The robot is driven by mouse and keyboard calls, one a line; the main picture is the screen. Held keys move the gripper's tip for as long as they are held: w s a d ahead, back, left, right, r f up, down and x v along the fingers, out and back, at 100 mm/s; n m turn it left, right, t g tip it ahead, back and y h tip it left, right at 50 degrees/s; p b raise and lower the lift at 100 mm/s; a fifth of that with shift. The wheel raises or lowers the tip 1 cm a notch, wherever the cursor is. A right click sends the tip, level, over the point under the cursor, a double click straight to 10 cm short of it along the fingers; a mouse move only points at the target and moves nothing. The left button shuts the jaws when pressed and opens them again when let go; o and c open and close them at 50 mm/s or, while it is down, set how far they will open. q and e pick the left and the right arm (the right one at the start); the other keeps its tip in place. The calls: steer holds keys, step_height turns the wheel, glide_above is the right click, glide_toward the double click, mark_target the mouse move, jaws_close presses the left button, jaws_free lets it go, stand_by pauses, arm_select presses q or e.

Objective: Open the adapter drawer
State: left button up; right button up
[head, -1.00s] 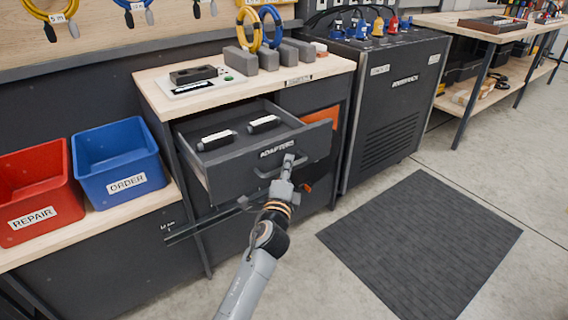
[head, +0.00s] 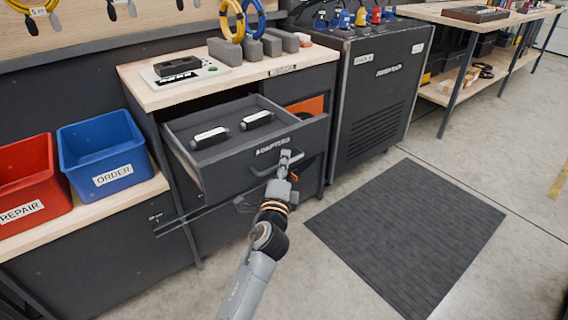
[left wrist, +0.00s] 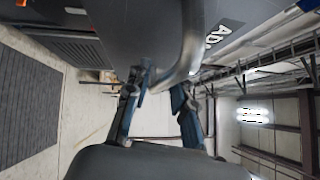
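The adapter drawer (head: 225,160) is dark grey, labelled ADAPTERS, and stands pulled well out of the workbench cabinet. Two black adapters with white labels, one on the left (head: 210,138) and one on the right (head: 257,120), lie inside it. Its grey bar handle (head: 268,172) is on the front panel and crosses the left wrist view (left wrist: 190,45). My left gripper (head: 287,158) is at the handle, its fingers on either side of the bar in the left wrist view (left wrist: 162,85), and looks closed on it. My right gripper is not in view.
A red REPAIR bin (head: 25,185) and a blue ORDER bin (head: 103,155) stand on a lower bench at the left. A dark cabinet (head: 375,100) stands to the right. A dark floor mat (head: 410,230) lies on open floor.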

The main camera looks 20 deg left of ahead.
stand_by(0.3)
arm_select(q)
steer(key=s+d+f, duration=0.1)
steer(key=s, duration=1)
steer(key=shift+s+d+f, duration=0.2)
steer(key=shift+s+f, duration=0.1)
steer(key=shift+s, duration=0.1)
